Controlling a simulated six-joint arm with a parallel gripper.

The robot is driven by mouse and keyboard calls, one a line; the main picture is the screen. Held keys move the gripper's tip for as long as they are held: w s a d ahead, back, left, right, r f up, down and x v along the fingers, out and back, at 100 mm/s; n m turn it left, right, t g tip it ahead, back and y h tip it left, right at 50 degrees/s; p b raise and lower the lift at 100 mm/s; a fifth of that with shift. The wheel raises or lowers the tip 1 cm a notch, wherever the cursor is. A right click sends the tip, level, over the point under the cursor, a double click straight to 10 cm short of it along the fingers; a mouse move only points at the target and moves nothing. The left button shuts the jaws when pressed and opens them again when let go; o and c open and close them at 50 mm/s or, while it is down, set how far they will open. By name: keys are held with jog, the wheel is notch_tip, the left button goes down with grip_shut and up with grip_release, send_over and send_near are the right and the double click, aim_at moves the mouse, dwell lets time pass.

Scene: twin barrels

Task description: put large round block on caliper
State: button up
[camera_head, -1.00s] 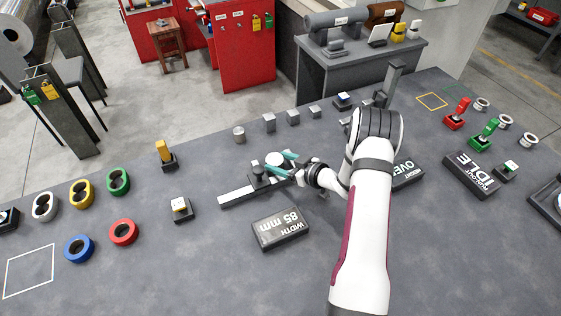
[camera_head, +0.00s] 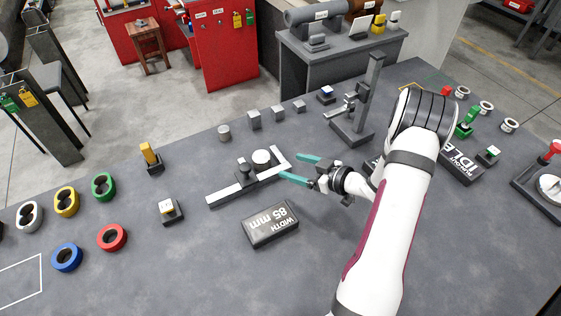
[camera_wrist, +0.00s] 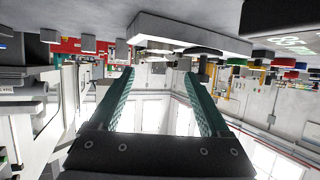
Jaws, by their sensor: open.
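The caliper (camera_head: 232,191) is a pale flat bar with an upright jaw at its right end and a dark slider on it. A round block (camera_head: 261,158) with a white top stands at the caliper, between the slider and the end jaw. Its exact contact with the bar is hard to tell. My gripper (camera_head: 301,168) is just right of the caliper, its teal fingers apart and empty, pointing toward it. In the wrist view, which looks upside down, the caliper (camera_wrist: 185,35) is beyond the open fingers.
A black sign (camera_head: 270,224) reading "WIDTH 85 mm" lies in front of the caliper. A small grey cylinder (camera_head: 224,132) and several grey blocks stand behind. A height gauge stand (camera_head: 352,132) is behind my gripper. Coloured rings (camera_head: 111,237) lie at left.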

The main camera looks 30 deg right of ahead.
jog(key=shift+s+d+r, duration=0.15)
jog(key=shift+s+r, duration=0.05)
jog(key=shift+s, duration=0.05)
jog(key=w+d+r+m+g+h, duration=0.2)
jog(key=w+r+h, duration=0.1)
jog(key=r+h, duration=0.1)
jog(key=s+a+r+m+g+h, duration=0.3)
jog(key=s+r+m+g+h, duration=0.15)
jog(key=r, duration=0.35)
jog(key=s+a+r+m+g+y, duration=0.1)
jog(key=s+a+g+y, duration=0.1)
jog(key=s+a, duration=0.9)
jog(key=s+a+r+m+g+y, duration=0.2)
jog(key=s+a+g+y, duration=0.1)
jog(key=s+a, duration=0.8)
jog(key=s+g, duration=0.1)
jog(key=s, duration=0.2)
jog(key=shift+r, duration=0.2)
